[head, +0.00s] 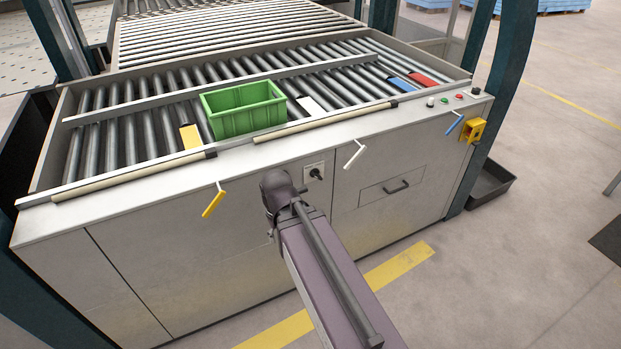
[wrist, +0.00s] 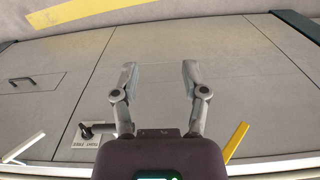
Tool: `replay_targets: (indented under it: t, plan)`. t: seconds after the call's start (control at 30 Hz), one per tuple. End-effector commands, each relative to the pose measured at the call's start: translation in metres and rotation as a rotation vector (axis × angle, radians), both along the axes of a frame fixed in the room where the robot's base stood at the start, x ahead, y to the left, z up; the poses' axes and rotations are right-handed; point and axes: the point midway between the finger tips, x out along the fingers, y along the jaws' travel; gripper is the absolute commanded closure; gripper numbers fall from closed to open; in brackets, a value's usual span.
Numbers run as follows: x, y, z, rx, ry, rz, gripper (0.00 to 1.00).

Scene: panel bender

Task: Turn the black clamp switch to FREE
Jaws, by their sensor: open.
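The black clamp switch (head: 316,174) sits on a small pale label plate on the machine's front panel, just right of my arm's end in the head view. In the wrist view the switch (wrist: 89,131) is at the lower left, with its black handle lying roughly sideways across the plate. The label words are too small to read surely, so I cannot tell its setting. My gripper (wrist: 159,72) is open and empty, its two fingers apart in front of bare panel. It is beside the switch, not touching it. In the head view my arm mostly hides the fingers.
A yellow lever (head: 214,200) and a white lever (head: 354,154) stick out on either side of the switch. A blue lever (head: 454,123) and a yellow box (head: 472,130) are farther right. A drawer handle (head: 396,187) protrudes. A green crate (head: 243,110) stands on the rollers.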

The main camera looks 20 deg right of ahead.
Motion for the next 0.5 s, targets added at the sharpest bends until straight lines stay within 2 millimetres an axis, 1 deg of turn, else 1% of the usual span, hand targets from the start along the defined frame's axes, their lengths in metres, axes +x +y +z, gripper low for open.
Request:
replay_targets:
  t: [0.27, 0.3, 0.37, 0.4, 0.43, 0.5]
  plan:
    - [0.0002, 0.0000, 0.0000, 0.000, 0.000, 0.000, 0.43]
    - [0.0002, 0.0000, 0.0000, 0.000, 0.000, 0.000, 0.40]
    - [0.0003, 0.0000, -0.0003, 0.001, 0.000, 0.000, 0.22]
    - [0.0006, -0.0002, -0.0008, 0.003, -0.001, 0.000, 0.10]
    - [0.0011, -0.0005, -0.0014, 0.005, -0.003, -0.001, 0.01]
    - [0.0030, -0.0014, -0.0038, 0.017, -0.008, -0.002, 0.00]
